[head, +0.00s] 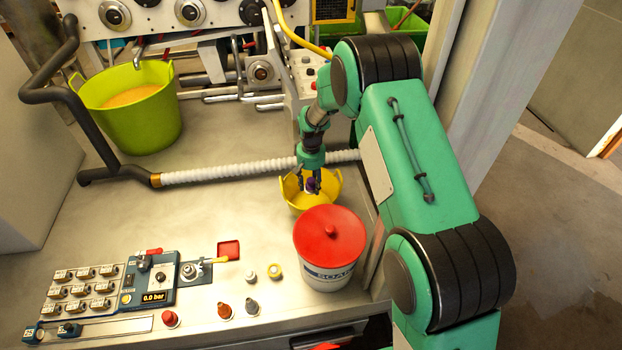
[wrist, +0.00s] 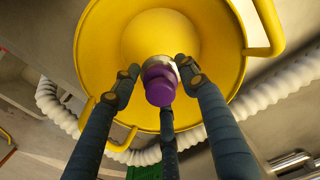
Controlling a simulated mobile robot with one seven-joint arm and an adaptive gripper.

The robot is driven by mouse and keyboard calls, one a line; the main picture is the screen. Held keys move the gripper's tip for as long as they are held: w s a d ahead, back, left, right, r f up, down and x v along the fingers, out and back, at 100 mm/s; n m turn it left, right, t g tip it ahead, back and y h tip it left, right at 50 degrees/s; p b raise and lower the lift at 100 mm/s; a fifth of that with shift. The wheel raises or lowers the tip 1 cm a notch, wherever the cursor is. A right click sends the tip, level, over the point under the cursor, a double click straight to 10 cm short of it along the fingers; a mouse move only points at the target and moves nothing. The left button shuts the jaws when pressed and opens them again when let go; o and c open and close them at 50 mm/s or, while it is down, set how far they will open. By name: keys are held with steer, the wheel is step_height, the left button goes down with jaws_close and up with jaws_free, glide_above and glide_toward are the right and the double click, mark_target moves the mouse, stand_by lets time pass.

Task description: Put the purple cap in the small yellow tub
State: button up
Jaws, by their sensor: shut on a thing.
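The purple cap (wrist: 159,86) is held between the fingertips of my gripper (wrist: 160,82), with a pale part showing at its upper edge. In the wrist view the small yellow tub (wrist: 105,45) lies beyond the cap, its open bowl facing the camera. In the head view my gripper (head: 312,186) points down over the tub (head: 299,204), which stands behind the red-lidded bucket. The cap shows there as a small purple spot (head: 311,184) between the fingers. I cannot tell whether it is above or below the rim.
The red-lidded white bucket (head: 328,262) stands close in front of the tub. A white ribbed hose (head: 230,170) runs behind the tub. A large green tub (head: 135,120) stands at the back left. Control panels and several small caps (head: 250,275) are at the front. The middle left is clear.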

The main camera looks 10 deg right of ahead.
steer(key=b, duration=0.1)
glide_above(311, 205)
steer(key=shift+f, duration=3.05)
steer(key=shift+f+b, duration=0.5)
steer(key=shift+f, duration=1.4)
steer(key=shift+f, duration=0.1)
steer(key=o, duration=1.2)
step_height(311, 205, up, 12)
steer(key=shift+r+p, duration=0.1)
steer(key=shift+p, duration=1.15)
